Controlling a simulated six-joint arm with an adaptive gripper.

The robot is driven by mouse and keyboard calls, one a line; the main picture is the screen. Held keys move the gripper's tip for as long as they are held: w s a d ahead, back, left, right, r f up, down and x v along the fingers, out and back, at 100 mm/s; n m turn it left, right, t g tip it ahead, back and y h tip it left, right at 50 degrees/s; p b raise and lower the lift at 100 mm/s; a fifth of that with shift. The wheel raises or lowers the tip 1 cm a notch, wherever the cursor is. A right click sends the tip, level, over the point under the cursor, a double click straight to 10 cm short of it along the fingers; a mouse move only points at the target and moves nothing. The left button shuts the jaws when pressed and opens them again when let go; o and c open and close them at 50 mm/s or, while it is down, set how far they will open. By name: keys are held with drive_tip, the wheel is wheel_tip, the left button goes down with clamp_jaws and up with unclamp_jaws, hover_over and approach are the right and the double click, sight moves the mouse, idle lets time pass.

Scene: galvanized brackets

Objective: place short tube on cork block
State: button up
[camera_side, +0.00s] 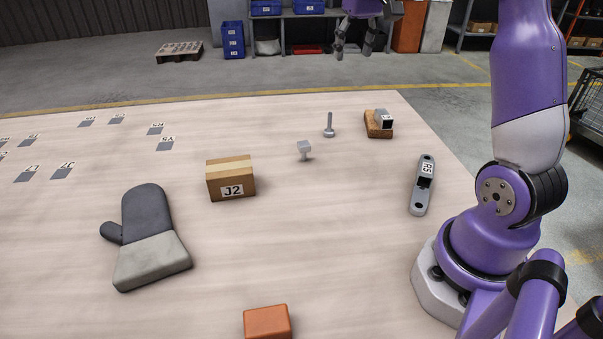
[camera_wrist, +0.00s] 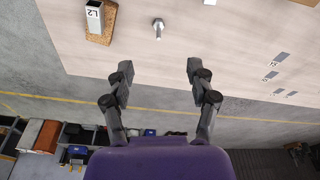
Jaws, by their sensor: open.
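The short tube (camera_side: 385,119) is a small grey metal piece with a square section and a label. It rests on top of the brown cork block (camera_side: 374,130) near the far right of the table. In the wrist view the tube (camera_wrist: 95,17) lies on the cork block (camera_wrist: 108,30) at the upper left, with its label reading L2. My gripper (camera_side: 353,48) is raised in the air beyond the table's far edge, clear of the tube and block. Its two fingers stand well apart with nothing between them, as the wrist view (camera_wrist: 160,68) also shows.
A bolt (camera_side: 329,126) stands near the cork block, with a small grey part (camera_side: 304,149) beside it. A cardboard box (camera_side: 231,180), an oven mitt (camera_side: 149,240), an orange block (camera_side: 267,321) and a grey slotted piece (camera_side: 422,186) are spread over the table (camera_side: 330,230).

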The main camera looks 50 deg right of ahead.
drive_tip(key=s+a+f+n+t, duration=0.2)
drive_tip(key=s+a, duration=0.4)
drive_tip(key=a, duration=0.3)
drive_tip(key=s+a+f+n+t+y, duration=0.1)
drive_tip(key=s+a+f+n, duration=0.2)
drive_tip(key=s+a, duration=0.3)
drive_tip(key=a, duration=0.4)
drive_tip(key=shift+s+a+f+n+t, duration=0.2)
drive_tip(key=shift+s+n+t, duration=0.1)
drive_tip(key=shift+t, duration=0.1)
